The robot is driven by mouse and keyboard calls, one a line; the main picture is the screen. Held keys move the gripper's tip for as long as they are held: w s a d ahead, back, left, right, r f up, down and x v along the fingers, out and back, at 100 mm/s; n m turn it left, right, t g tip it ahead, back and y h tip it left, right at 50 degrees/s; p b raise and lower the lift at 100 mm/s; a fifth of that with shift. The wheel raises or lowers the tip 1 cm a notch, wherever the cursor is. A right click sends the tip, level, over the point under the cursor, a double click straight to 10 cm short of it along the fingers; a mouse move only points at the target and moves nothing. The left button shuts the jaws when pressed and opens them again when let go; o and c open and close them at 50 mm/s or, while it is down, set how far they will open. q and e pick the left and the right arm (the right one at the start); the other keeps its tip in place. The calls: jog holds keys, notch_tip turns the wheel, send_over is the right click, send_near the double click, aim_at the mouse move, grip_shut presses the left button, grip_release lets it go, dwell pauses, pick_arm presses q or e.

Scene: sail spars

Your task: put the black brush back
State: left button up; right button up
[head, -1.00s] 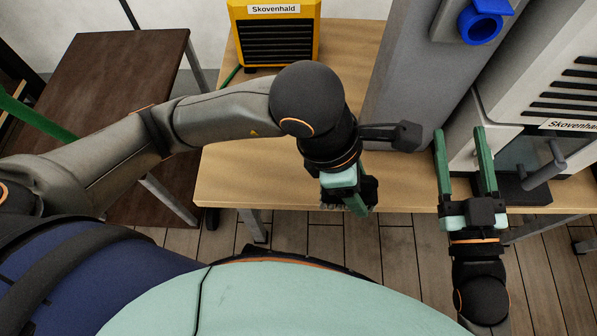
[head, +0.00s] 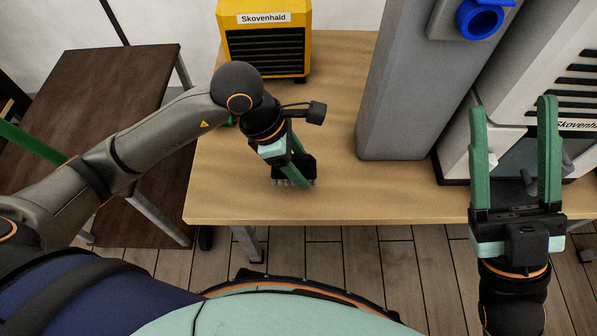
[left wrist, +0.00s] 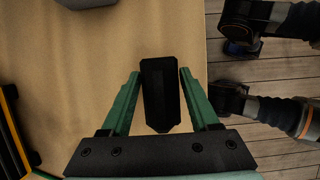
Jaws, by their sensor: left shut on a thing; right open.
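The black brush (head: 308,166) is held in my left gripper (head: 294,176), above the wooden table near its front edge. Pale bristles show along its underside in the head view. In the left wrist view, the dark body of the brush (left wrist: 161,95) sits between the two green fingers. I cannot tell how far its bristles are from the tabletop. My right gripper (head: 513,108) is open and empty at the right, its green fingers pointing away from me in front of the white machine.
The wooden table (head: 330,205) has free room around the brush. A tall grey column (head: 402,95) stands to its right, with a blue ring (head: 480,19) on it. A yellow Skovenhald box (head: 265,45) stands behind. A white machine (head: 565,75) is at the right, a dark table (head: 115,85) at left.

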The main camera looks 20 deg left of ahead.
pick_arm(q)
jog(key=f, duration=0.2)
jog(key=f+b, duration=0.1)
jog(key=shift+w+a+f, duration=0.1)
jog(key=shift+a+f, duration=0.1)
jog(key=shift+f, duration=0.15)
jog(key=shift+r, duration=0.1)
jog(key=shift+f, duration=0.2)
jog(key=o, duration=1.3)
jog(key=shift+r, duration=0.1)
jog(key=shift+r, duration=0.15)
